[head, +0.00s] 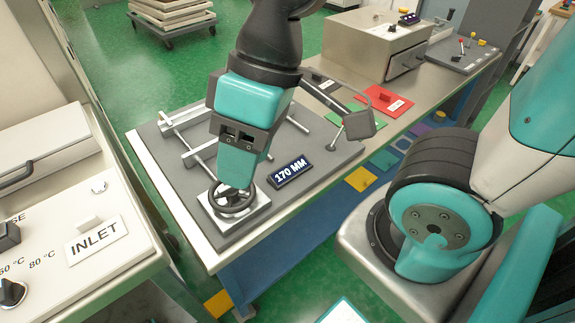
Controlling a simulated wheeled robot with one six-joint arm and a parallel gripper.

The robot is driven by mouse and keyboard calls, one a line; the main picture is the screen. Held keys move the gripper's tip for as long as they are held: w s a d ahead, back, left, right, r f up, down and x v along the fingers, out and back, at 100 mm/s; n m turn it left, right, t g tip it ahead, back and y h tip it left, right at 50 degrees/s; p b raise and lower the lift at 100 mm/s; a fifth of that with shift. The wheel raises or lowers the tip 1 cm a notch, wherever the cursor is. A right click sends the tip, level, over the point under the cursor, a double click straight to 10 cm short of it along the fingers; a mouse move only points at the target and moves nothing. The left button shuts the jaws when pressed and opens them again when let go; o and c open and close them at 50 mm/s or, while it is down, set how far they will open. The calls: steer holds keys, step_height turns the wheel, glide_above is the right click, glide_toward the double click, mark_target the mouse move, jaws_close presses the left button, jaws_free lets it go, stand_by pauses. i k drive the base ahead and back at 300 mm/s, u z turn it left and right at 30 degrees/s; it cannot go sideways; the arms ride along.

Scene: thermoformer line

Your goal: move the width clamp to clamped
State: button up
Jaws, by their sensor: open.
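A grey plate (315,160) on the bench carries metal rails, a handwheel (232,207) on a pale square base, and a display (289,172) reading "170 MM". My gripper (236,186) points down directly over the handwheel. Its fingertips hide part of the wheel, and I cannot tell whether they touch it. The jaws are open. At the right of the plate stands a bent lever with a grey paddle-like end (359,125), apart from my gripper. It looks like the width clamp, but I see no label on it. Its clamp position is unclear.
A red plate (385,101) with a small block and a green plate lie behind the lever. A metal box (376,45) stands farther back. My own arm links fill the right side.

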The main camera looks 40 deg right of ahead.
mark_target(340, 131)
steer(key=z, duration=0.6)
steer(key=i, duration=0.35)
steer(key=z, duration=0.6)
